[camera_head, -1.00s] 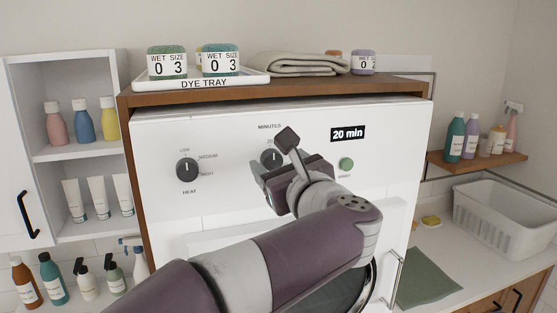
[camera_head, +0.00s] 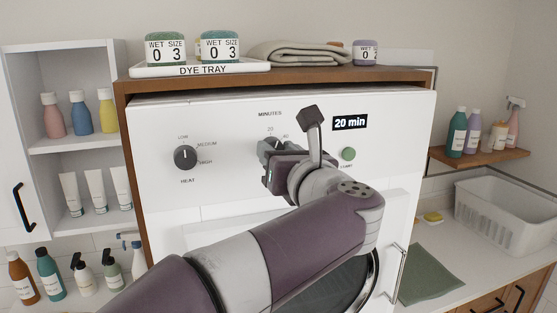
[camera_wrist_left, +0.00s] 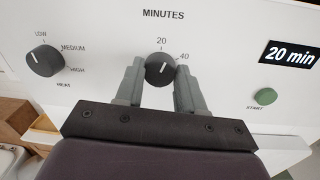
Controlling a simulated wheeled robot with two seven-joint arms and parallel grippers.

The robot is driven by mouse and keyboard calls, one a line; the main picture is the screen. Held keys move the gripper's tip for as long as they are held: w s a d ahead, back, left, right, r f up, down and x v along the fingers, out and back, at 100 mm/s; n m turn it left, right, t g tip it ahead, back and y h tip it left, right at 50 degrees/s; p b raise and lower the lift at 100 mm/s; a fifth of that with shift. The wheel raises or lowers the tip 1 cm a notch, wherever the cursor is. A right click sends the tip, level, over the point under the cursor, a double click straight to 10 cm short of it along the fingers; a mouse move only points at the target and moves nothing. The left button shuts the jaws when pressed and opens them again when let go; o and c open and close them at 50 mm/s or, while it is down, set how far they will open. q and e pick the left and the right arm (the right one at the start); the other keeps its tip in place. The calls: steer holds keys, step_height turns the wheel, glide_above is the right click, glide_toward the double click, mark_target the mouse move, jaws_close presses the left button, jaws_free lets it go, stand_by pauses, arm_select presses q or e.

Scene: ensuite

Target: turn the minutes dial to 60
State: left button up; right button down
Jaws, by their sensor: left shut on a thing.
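The minutes dial (camera_wrist_left: 160,70) is a dark round knob on the white machine front, with marks 20 and 40 showing around it. In the head view the dial (camera_head: 271,146) is partly hidden by my left gripper (camera_head: 270,165). In the left wrist view the fingers of my left gripper (camera_wrist_left: 158,85) stand on either side of the dial, shut on it. The display (camera_head: 350,122) reads 20 min. The 60 mark is hidden. My right gripper is not in view.
The heat dial (camera_head: 185,158) is left of the minutes dial, and the green start button (camera_head: 348,154) is right. A dye tray (camera_head: 158,70) and a folded towel (camera_head: 310,52) lie on the wooden top. A handle (camera_head: 398,270) stands at the lower right.

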arm_select(q)
steer(key=shift+f+m+t+h+p, duration=0.2)
steer(key=shift+m+p, duration=0.35)
steer(key=shift+m, duration=2.9)
steer(key=shift+r+m+t+h+p, duration=0.1)
steer(key=shift+m+h+p, duration=0.3)
steer(key=shift+m, duration=3)
steer(key=shift+f+m+t+h+p, duration=0.1)
steer(key=shift+m+p, duration=0.55)
steer(key=shift+m, duration=2.8)
steer(key=shift+f+m, duration=0.15)
steer(key=shift+m, duration=0.15)
steer(key=o, duration=1)
steer(key=shift+o, duration=0.2)
steer(key=shift+s+d, duration=0.1)
